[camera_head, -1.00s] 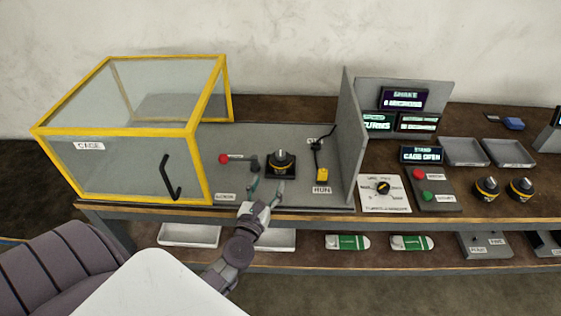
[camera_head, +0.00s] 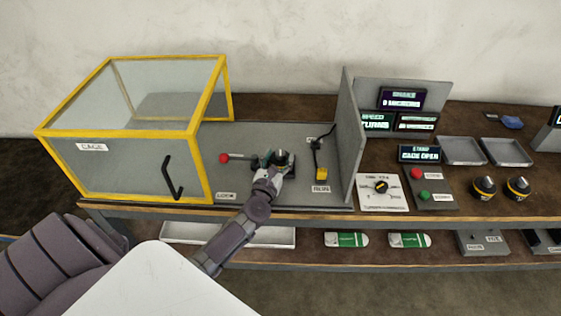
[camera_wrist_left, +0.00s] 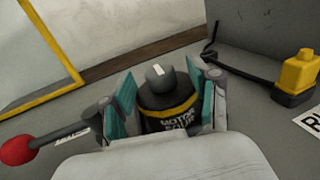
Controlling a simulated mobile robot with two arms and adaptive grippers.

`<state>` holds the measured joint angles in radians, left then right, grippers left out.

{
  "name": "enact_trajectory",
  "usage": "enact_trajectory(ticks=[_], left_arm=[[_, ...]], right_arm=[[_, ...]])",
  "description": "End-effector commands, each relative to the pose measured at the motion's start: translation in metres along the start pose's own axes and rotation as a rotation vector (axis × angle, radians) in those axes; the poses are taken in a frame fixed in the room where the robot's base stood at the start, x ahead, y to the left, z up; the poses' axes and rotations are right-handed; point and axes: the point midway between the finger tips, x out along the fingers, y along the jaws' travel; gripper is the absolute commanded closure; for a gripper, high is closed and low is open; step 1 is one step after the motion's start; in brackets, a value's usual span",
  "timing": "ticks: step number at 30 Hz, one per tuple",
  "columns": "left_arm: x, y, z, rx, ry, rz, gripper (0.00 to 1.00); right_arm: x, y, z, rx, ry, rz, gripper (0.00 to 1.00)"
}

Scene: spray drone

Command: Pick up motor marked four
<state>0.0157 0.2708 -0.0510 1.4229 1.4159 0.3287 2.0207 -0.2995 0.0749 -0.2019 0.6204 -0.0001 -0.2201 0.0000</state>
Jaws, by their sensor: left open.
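The motor marked four (camera_wrist_left: 168,105) is a dark cylinder with a yellow band, and its label reads "MOTOR FOUR" in the left wrist view. It stands upright on the grey bench, where its top shows in the head view (camera_head: 281,156). My left gripper (camera_head: 269,160) is at the motor. In the left wrist view the two teal-padded fingers (camera_wrist_left: 160,100) stand on either side of the motor, open around it. The motor's lower part is hidden by the gripper. My right gripper is not in view.
A lever with a red knob (camera_head: 224,159) is just left of the motor. A yellow plug (camera_head: 321,174) on a black cable is to the right, before a grey upright panel (camera_head: 349,140). The yellow-framed cage (camera_head: 130,165) stands left. Two similar motors (camera_head: 484,188) stand far right.

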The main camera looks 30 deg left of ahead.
Motion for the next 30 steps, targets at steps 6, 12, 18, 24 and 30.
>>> enact_trajectory(ticks=[6, 12, 18, 24, 30], left_arm=[[-0.0004, 0.0000, 0.0001, 0.000, 0.000, 0.000, 0.60], [-0.0005, 0.0000, 0.0001, 0.000, 0.000, 0.000, 0.94], [-0.0006, 0.0000, 0.0000, 0.000, 0.000, 0.000, 1.00], [0.0001, 0.0002, 0.0022, 0.000, -0.004, 0.001, 1.00], [0.0002, 0.0000, 0.0066, -0.001, -0.004, 0.001, 1.00]], right_arm=[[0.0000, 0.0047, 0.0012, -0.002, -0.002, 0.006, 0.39], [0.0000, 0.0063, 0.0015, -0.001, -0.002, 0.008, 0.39], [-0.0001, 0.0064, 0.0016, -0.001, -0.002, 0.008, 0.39], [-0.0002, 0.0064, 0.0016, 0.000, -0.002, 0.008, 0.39], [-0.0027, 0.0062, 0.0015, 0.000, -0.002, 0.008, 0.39]])
